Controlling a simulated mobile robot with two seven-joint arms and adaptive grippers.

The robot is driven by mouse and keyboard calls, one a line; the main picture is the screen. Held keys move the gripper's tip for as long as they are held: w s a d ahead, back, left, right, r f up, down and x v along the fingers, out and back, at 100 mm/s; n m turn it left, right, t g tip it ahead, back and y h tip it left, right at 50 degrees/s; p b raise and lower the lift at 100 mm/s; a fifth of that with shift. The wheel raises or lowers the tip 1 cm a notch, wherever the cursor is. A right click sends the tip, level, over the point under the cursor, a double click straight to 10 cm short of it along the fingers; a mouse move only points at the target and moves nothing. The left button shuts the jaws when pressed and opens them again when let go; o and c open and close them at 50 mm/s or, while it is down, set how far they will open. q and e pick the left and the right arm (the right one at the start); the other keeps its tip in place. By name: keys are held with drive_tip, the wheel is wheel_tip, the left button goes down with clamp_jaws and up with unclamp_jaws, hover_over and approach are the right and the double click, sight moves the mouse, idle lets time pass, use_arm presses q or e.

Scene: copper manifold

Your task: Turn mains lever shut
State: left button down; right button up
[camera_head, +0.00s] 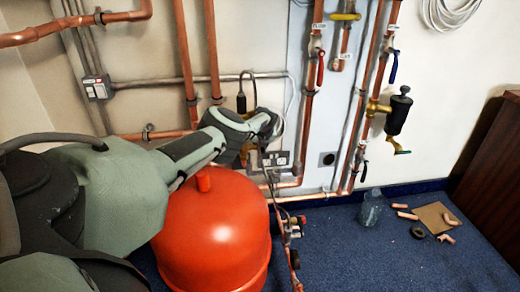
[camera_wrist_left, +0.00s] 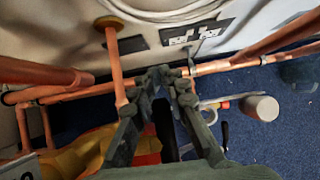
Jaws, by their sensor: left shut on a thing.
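My left gripper (camera_head: 268,124) reaches in from the left, above the red tank, to the pipework low on the wall. A brass-coloured fitting (camera_head: 245,151) shows just behind and below the gripper in the head view. My right gripper is in neither view.
A red tank (camera_head: 215,235) stands under my left forearm. Red (camera_head: 320,69), blue (camera_head: 393,67) and yellow (camera_head: 345,16) levers sit on pipes to the right. A clear jug (camera_head: 372,208) and copper offcuts lie on blue carpet.

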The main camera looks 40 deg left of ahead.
use_arm(q)
drive_tip(key=shift+s+a, duration=0.1)
drive_tip(key=c, duration=1.5)
unclamp_jaws()
drive_tip(key=shift+f, duration=0.15)
drive_tip(key=shift+o, duration=0.3)
